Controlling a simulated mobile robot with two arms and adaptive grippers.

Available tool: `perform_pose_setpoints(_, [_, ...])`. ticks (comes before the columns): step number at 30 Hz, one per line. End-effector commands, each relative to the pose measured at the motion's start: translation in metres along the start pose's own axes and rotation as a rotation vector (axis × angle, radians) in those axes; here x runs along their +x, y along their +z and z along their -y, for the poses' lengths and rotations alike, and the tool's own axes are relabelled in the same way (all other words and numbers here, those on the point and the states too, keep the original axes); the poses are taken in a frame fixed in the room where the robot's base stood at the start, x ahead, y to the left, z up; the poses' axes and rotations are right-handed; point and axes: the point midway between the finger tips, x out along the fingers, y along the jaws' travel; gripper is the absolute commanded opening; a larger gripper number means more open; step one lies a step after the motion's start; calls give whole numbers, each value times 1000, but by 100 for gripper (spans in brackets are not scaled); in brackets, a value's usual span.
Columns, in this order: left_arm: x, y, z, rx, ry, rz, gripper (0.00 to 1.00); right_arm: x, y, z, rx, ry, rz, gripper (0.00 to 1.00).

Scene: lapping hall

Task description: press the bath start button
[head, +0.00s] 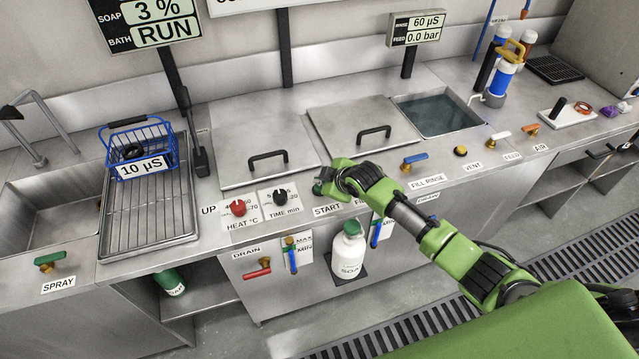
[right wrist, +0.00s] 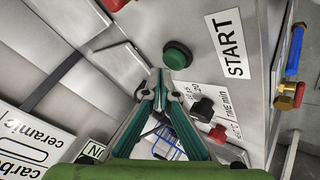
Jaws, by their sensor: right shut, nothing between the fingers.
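The green round start button (right wrist: 177,55) shows in the right wrist view, beside the START label (right wrist: 231,46) on the steel counter. In the head view the START label (head: 327,210) lies just below my right gripper (head: 325,182), which covers most of the button area. My right gripper's fingers are shut and empty; in the right wrist view their tips (right wrist: 160,76) are close to the button's edge. I cannot tell whether they touch it. The display (head: 148,25) at the upper left reads BATH RUN. My left gripper is not in view.
A red HEAT knob (head: 239,207) and black TIME knob (head: 281,195) sit left of the button. Two lidded tanks (head: 263,142) lie behind it. A blue fill-rinse valve (head: 413,159) is to the right. A white bottle (head: 349,252) stands below the counter edge.

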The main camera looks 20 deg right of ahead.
Motion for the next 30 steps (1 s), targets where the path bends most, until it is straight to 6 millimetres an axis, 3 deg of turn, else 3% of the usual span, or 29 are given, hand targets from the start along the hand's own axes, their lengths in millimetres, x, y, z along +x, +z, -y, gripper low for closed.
perform_pose_setpoints(11, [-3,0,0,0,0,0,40,-2,-2,-2,0,1,-1,0])
perform_pose_setpoints(25, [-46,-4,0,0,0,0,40,-33,-24,-24,0,1,-1,0])
perform_pose_setpoints(30, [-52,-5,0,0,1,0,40,-37,-27,-27,0,1,-1,0])
